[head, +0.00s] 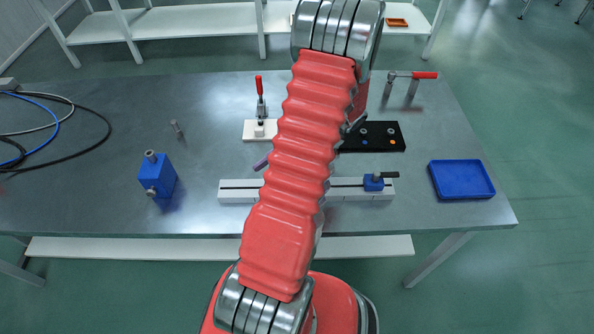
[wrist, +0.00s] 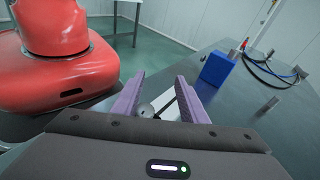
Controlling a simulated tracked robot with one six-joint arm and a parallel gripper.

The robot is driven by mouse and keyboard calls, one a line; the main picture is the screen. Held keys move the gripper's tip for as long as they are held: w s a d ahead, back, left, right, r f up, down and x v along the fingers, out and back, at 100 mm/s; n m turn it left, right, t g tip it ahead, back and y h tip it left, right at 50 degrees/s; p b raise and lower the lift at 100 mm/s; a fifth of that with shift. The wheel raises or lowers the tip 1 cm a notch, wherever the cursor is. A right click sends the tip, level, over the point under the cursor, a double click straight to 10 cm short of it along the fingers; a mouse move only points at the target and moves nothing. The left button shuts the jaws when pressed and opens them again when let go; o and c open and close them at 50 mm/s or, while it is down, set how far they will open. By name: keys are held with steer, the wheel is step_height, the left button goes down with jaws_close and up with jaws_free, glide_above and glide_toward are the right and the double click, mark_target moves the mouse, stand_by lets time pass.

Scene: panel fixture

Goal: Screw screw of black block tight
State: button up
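The black block (head: 372,136) is a flat dark plate at the back right of the table, partly hidden by my arm in the head view. Small round fittings show on its top, one of them orange; I cannot tell which is its screw or how deep it sits. The block is not recognisable in the wrist view. My gripper (wrist: 164,78) has purple fingers, which stand apart. In the head view my arm hides most of the gripper.
A white slotted rail (head: 236,191) with a blue slider (head: 373,183) lies in front. A red-handled clamp (head: 260,105) stands behind. A blue block (head: 158,176), a small metal peg (head: 176,127) and cables (head: 70,128) are left. A blue tray (head: 461,179) is right.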

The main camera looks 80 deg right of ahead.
steer(key=w+a+r+n+g+h, duration=0.35)
steer(key=w+a+n+g, duration=0.2)
steer(key=w+a, duration=0.2)
steer(key=w+a+r+n+g+h, duration=0.2)
steer(key=w+a+r+n+g, duration=0.2)
steer(key=w+a+n+g, duration=0.25)
steer(key=w+a+r+n+t+h, duration=0.2)
steer(key=a+r+n, duration=0.3)
steer(key=a, duration=0.4)
steer(key=w+a+r+n+t+h, duration=0.3)
steer(key=a+r+n+t, duration=0.1)
steer(key=a+n, duration=0.4)
steer(key=shift+w+a+r+n+t+h, duration=0.3)
steer(key=shift+a+r+t+h, duration=0.15)
steer(key=shift+a, duration=0.3)
steer(key=shift+c, duration=1)
steer(key=shift+d, duration=0.1)
